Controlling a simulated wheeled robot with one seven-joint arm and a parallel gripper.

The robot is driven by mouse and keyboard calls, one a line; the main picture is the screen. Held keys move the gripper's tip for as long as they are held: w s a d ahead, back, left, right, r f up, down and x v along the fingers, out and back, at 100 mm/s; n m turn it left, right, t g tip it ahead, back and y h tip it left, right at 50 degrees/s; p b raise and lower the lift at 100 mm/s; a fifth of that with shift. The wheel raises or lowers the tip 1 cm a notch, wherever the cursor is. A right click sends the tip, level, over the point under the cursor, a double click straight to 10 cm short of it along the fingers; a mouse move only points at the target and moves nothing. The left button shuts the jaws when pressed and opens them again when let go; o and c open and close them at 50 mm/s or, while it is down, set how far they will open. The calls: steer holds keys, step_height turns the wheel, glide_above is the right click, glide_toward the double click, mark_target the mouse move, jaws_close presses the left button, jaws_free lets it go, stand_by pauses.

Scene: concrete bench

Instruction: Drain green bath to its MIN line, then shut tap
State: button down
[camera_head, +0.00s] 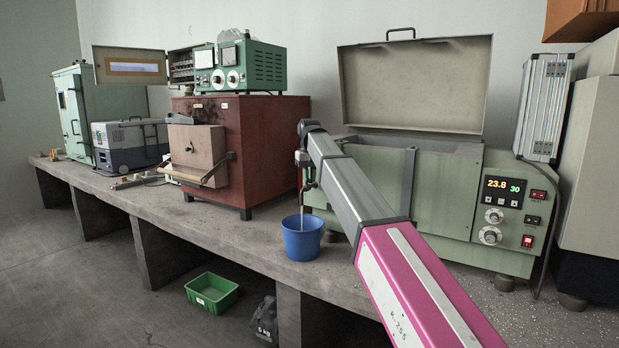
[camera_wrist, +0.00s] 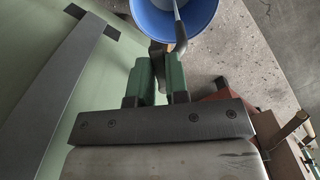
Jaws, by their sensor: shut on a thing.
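The green bath (camera_head: 450,205) stands on the bench with its lid (camera_head: 415,85) raised. Its display reads 23.8 and 30. The tap (camera_head: 303,158) is at the bath's left end, mostly hidden by my arm in the head view. In the wrist view my gripper (camera_wrist: 160,75) is shut on the tap's handle (camera_wrist: 158,56), between its green fingers. The tap's spout (camera_wrist: 180,32) curves over the blue bucket (camera_head: 302,240). In the head view a thin pale line, spout or water, runs down into the bucket. The MIN line and water level are hidden.
A red-brown furnace (camera_head: 240,140) stands left of the bath, with a green instrument box (camera_head: 250,65) on top. A grey cool box (camera_head: 130,142) is farther left. A green tray (camera_head: 212,292) lies on the floor. Bare bench (camera_head: 190,220) lies left of the bucket.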

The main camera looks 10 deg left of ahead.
steer(key=c, duration=1.1)
jaws_free()
